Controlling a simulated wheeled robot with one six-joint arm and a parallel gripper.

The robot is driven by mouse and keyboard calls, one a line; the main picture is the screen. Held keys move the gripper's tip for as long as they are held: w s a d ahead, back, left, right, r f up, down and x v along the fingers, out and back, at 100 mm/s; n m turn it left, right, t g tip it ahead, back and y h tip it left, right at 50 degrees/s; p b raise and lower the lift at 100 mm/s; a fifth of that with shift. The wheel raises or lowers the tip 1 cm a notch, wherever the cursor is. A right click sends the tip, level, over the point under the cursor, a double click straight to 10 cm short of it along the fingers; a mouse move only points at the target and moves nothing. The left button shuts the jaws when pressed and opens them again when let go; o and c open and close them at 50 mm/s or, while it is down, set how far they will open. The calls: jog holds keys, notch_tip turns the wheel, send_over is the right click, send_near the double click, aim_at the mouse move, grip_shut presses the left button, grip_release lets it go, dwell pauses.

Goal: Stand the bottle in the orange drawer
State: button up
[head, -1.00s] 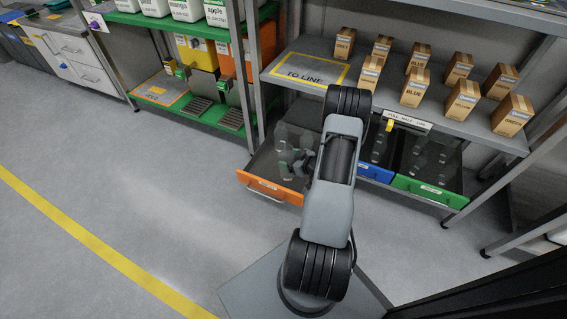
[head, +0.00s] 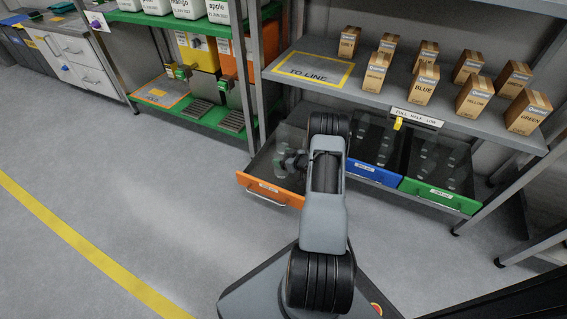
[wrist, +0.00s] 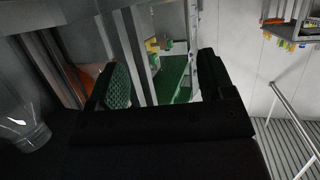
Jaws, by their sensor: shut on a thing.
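The orange drawer (head: 248,184) is pulled out under the grey shelf, left of the blue and green drawers. My gripper (head: 291,162) is inside the outline of this drawer in the head view, partly hidden by my arm. Clear bottle shapes (head: 281,147) show faintly in the drawer. In the wrist view my gripper's fingers (wrist: 161,78) are spread around a clear thing, likely the bottle, which barely shows against the background. Another clear bottle (wrist: 24,126) stands at the left edge of the wrist view. Whether the held bottle touches the drawer floor is hidden.
The blue drawer (head: 375,175) and green drawer (head: 438,195) are also out, with clear bottles inside. Several cardboard boxes (head: 424,86) stand on the grey shelf (head: 385,97) above. A shelf post (head: 258,75) rises at the drawer's left. The floor (head: 150,180) at left is clear.

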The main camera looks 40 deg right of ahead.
jog(key=shift+f, duration=0.7)
jog(key=shift+f, duration=0.1)
jog(key=shift+f+b, duration=0.15)
jog(key=shift+b, duration=0.15)
jog(key=o, duration=1.5)
